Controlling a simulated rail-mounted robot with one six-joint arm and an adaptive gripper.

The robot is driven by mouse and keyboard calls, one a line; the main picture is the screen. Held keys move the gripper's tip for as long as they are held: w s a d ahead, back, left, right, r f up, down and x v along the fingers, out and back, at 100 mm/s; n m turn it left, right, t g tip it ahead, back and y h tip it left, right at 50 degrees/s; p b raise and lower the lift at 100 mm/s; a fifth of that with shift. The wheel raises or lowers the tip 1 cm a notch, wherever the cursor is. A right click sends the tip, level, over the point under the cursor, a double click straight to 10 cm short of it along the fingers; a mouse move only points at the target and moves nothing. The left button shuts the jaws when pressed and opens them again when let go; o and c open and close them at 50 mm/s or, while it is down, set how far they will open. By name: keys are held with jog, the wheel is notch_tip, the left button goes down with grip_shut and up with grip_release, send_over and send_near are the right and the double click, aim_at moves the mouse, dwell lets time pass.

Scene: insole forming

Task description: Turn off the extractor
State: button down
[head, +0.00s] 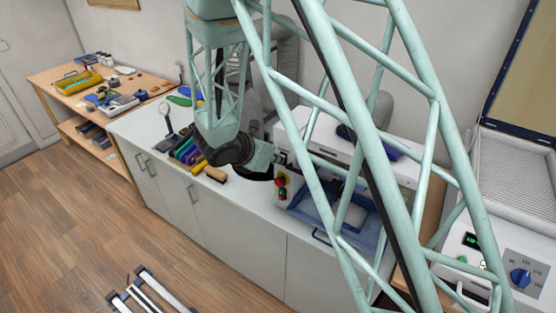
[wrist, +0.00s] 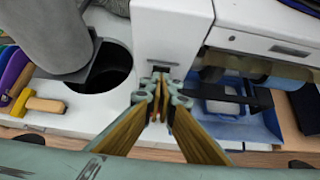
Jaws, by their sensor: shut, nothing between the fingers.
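A white machine (head: 330,150) with a blue tray (head: 318,212) under it stands on the white counter; I take it to be the extractor unit, but cannot be sure. A small switch box (head: 281,188) with a red button on top and a green one below is on its left front. My gripper (head: 281,160) is shut and empty, just above the switch box. In the wrist view my gripper (wrist: 157,82) is in front of the machine's white post (wrist: 172,35). Small bits of red show between the fingers, and the buttons are mostly hidden there. I cannot tell whether the fingers touch anything.
A grey duct (wrist: 45,35) ends over a dark round opening (wrist: 103,70) left of the post. A wooden-handled brush (head: 215,174) and coloured tools lie left on the counter (head: 140,122). Another machine with a blue knob (head: 520,278) stands at the right.

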jog(key=shift+r, duration=0.4)
jog(key=shift+s+a, duration=0.1)
dwell(0.3)
jog(key=b+v, duration=0.1)
jog(key=v, duration=1.1)
jog(key=shift+s+a+r, duration=0.15)
jog(key=shift+s+a, duration=0.05)
jog(key=shift+s, duration=0.15)
dwell(0.6)
